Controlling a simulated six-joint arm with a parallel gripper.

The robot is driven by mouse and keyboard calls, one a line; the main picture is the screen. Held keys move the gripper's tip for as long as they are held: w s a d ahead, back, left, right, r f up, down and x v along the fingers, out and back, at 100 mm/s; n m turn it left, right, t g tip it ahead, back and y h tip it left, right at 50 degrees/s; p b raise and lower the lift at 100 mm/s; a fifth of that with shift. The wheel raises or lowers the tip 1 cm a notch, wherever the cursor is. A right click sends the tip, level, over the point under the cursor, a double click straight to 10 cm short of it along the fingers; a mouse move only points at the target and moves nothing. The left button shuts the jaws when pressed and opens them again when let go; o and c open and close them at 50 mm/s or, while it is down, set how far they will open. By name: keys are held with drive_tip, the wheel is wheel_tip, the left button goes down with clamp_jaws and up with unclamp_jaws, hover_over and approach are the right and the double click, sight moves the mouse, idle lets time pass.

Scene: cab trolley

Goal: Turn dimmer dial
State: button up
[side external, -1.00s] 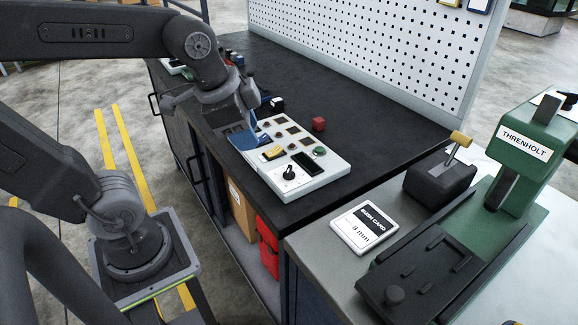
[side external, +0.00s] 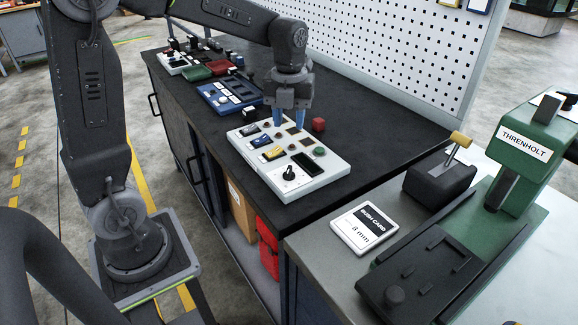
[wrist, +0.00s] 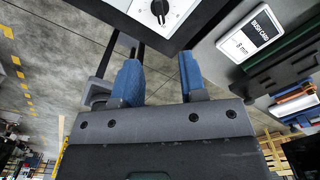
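The dimmer dial (side external: 289,174) is a black knob with a light pointer mark on a white plate, at the near corner of the white control panel (side external: 322,179) on the bench. It also shows at the top edge of the wrist view (wrist: 160,8). My gripper (side external: 289,119) points down over the far part of the panel, behind the dial and apart from it. Its two blue fingers stand apart with nothing between them in the wrist view (wrist: 160,68). I cannot tell the exact height of the fingertips above the panel.
The panel also carries small switches, buttons and a dark display (side external: 308,163). A blue panel (side external: 230,96) lies farther left.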

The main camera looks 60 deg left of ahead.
sight(289, 169)
wheel_tip(289, 169, down, 14)
drive_tip(key=shift+r, duration=0.25)
idle(0.3)
clamp_jaws()
